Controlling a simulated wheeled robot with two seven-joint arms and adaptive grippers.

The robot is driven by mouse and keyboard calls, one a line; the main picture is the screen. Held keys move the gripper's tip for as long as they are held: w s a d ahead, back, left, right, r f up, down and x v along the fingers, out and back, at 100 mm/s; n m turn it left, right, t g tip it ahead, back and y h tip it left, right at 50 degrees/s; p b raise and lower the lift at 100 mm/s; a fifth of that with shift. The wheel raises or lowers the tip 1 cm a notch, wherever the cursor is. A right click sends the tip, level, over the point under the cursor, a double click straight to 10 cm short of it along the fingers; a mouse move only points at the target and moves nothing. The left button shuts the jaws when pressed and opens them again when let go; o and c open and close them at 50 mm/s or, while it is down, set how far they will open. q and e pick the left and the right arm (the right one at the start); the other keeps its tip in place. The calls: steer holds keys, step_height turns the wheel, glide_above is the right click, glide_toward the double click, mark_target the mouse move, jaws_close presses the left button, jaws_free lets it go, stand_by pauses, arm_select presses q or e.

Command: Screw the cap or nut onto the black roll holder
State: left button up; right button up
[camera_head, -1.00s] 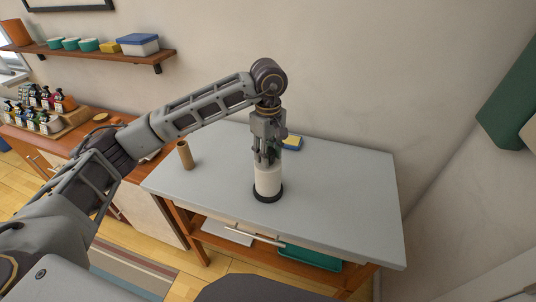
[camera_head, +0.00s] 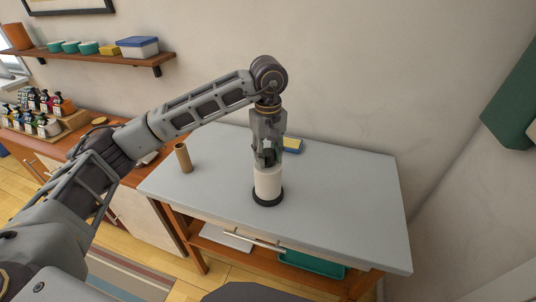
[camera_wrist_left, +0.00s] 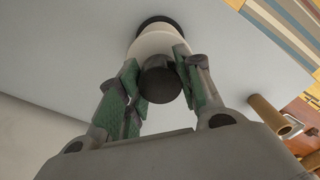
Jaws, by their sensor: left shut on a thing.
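The black roll holder stands upright on the grey table. Its round black base (camera_head: 268,200) shows under a white paper roll (camera_head: 268,182), and the base also shows in the left wrist view (camera_wrist_left: 158,21). My left gripper (camera_head: 267,160) points straight down over the top of the roll. In the left wrist view its green-padded fingers (camera_wrist_left: 160,82) are closed around a round black cap (camera_wrist_left: 160,80), in line with the white roll (camera_wrist_left: 153,43). The holder's post and any thread are hidden, so I cannot tell how far the cap sits on it. My right gripper is out of view.
A brown cardboard tube (camera_head: 183,157) stands at the left of the grey table (camera_head: 340,200). A yellow and blue sponge (camera_head: 292,144) lies behind the gripper. The table's right side is clear. A wooden counter with bottles (camera_head: 35,115) stands further left.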

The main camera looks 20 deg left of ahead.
arm_select(q)
steer(key=shift+f+m+b, duration=0.15)
steer(key=shift+m+b, duration=1.15)
steer(key=shift+m, duration=0.8)
steer(key=shift+a+m+b, duration=0.2)
steer(key=shift+m+b, duration=0.35)
steer(key=shift+m, duration=0.15)
steer(key=shift+m+b, duration=0.5)
steer(key=shift+m, duration=0.4)
steer(key=shift+d+m, duration=0.2)
steer(key=shift+m, duration=0.3)
steer(key=shift+a, duration=0.1)
steer(key=shift+m, duration=0.3)
